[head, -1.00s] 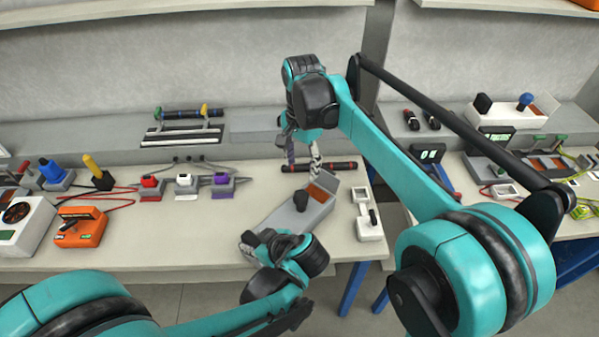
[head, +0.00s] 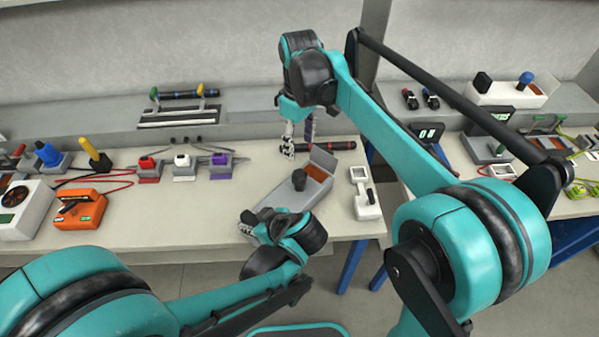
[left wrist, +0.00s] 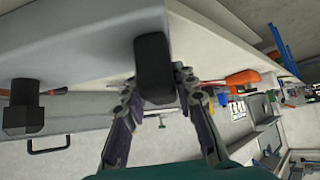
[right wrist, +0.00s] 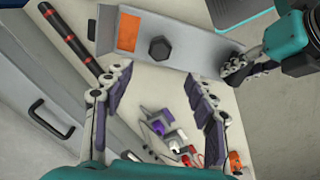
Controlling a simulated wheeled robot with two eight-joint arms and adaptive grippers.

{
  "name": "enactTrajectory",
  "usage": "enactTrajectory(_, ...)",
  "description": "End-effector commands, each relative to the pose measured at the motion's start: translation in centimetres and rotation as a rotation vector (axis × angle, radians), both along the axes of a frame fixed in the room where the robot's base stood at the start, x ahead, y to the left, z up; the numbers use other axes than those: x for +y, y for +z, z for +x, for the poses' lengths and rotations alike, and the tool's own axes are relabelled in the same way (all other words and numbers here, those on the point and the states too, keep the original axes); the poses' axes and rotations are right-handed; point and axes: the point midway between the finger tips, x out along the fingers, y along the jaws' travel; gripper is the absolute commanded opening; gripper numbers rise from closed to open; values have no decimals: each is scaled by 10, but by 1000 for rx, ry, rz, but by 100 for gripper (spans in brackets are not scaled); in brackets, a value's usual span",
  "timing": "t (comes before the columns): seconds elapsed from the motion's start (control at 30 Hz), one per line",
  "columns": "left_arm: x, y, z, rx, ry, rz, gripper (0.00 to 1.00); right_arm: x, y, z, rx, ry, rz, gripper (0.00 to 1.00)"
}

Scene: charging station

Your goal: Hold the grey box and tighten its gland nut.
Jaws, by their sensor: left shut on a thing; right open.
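The grey box (head: 268,202) lies slanted on the table, with an orange panel (head: 317,172) at its far end. Its black hexagonal gland nut (head: 299,180) stands up from the top; it also shows in the right wrist view (right wrist: 160,48) and the left wrist view (left wrist: 23,108). My left gripper (head: 250,222) is shut on the box's near end, around a black block (left wrist: 155,70). My right gripper (head: 299,146) is open and empty above the table behind the box. In the right wrist view its fingers (right wrist: 160,95) are spread, apart from the nut.
A black rod with red bands (head: 328,147) lies behind the box. A white device (head: 367,195) stands right of it. Red, white and purple connectors (head: 183,167) and an orange device (head: 80,210) stand to the left. The table between them and the box is clear.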

Motion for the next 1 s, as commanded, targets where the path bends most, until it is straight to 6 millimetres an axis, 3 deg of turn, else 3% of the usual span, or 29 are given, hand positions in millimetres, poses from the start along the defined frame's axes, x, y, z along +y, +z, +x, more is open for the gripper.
enactTrajectory(0.2,0,0,0,1,0,-1,4,0,0,0,0,340,0,57)
enactTrajectory(0.47,0,0,0,1,0,-1,4,0,-10,0,0,457,0,57)
enactTrajectory(1.0,0,0,0,1,0,-1,4,0,-107,0,0,453,0,57)
